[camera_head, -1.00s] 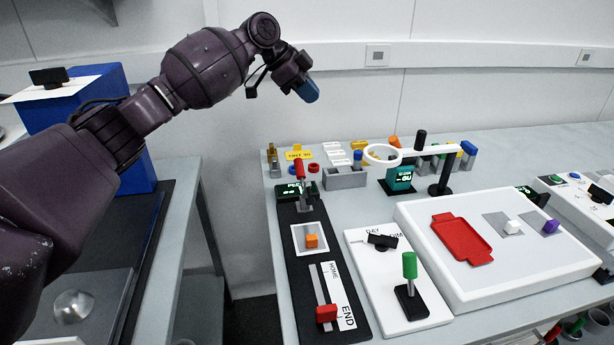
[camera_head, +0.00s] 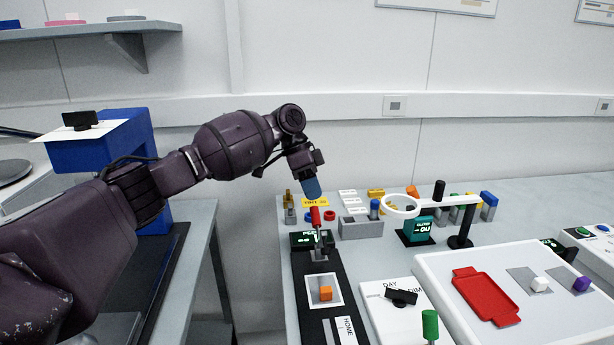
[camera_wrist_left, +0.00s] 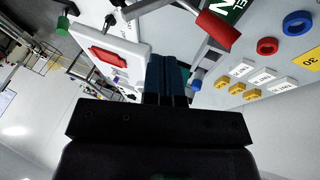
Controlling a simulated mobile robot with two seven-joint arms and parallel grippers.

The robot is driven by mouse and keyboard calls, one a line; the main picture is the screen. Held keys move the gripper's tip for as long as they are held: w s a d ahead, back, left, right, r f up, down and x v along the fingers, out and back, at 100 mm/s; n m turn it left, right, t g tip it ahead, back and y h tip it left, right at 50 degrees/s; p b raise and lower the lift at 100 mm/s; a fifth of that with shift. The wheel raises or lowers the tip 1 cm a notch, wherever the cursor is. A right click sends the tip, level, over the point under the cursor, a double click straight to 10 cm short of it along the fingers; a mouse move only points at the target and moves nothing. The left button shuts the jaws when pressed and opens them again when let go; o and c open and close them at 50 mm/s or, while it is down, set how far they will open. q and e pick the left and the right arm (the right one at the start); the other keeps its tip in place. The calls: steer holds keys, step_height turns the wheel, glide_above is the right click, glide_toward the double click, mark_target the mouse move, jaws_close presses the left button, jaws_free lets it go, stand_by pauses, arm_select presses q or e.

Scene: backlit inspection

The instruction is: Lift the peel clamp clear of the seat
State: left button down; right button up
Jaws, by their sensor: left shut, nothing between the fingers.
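A red-handled clamp (camera_head: 316,218) stands upright on a grey base at the far end of the black panel (camera_head: 314,268); I take it as the peel clamp. Its red grip also shows in the left wrist view (camera_wrist_left: 217,31). My left gripper (camera_head: 313,189) comes in from the left, blue fingers shut and empty, pointing down just above the red grip in the head view. In the left wrist view the fingers (camera_wrist_left: 167,72) are left of the grip, apart from it in the picture. The clamp's seat is not clearly visible. My right gripper is not in view.
A white ring on a stand (camera_head: 401,206), a green display (camera_head: 418,228) and a grey holder (camera_head: 361,228) stand right of the clamp. A red tray (camera_head: 485,294) lies on the white box.

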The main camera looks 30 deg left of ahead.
arm_select(q)
steer(key=d+f, duration=0.1)
steer(key=s+d+f, duration=0.1)
steer(key=f, duration=0.1)
steer(key=s+d+f, duration=0.1)
steer(key=shift+s+f, duration=0.15)
steer(key=shift+f, duration=0.1)
steer(key=shift+s+d+f, duration=0.15)
steer(key=shift+s, duration=0.1)
steer(key=shift+d+f, duration=0.15)
steer(key=shift+f, duration=0.1)
steer(key=shift+s, duration=0.1)
